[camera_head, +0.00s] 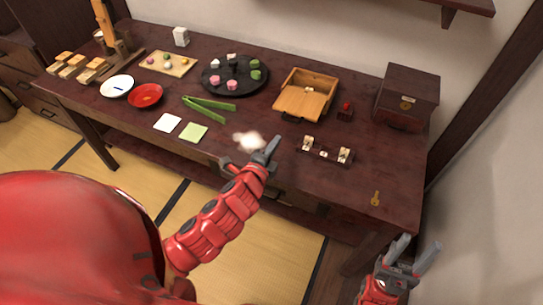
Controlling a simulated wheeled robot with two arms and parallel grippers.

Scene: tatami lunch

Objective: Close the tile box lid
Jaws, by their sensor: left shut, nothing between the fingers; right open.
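A light wooden box with dark edges, which looks like the tile box (316,78), stands at the back right of the table. Its top is open; a flat wooden panel, seemingly its lid (300,103), slopes toward the front with a dark handle at its near edge. How the panel is attached is not clear. My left gripper (272,149) is shut and empty over the table's front edge, in front of and left of the box, apart from it. My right gripper (412,254) is open and empty at the lower right, off the table's front right corner.
A closed dark chest (408,92) stands right of the box, with a small red item (346,110) between. A small rack (325,154) sits in front. A whitish fluffy item (248,140) is beside my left gripper. A black round tray (218,87) and green tongs (210,107) lie left.

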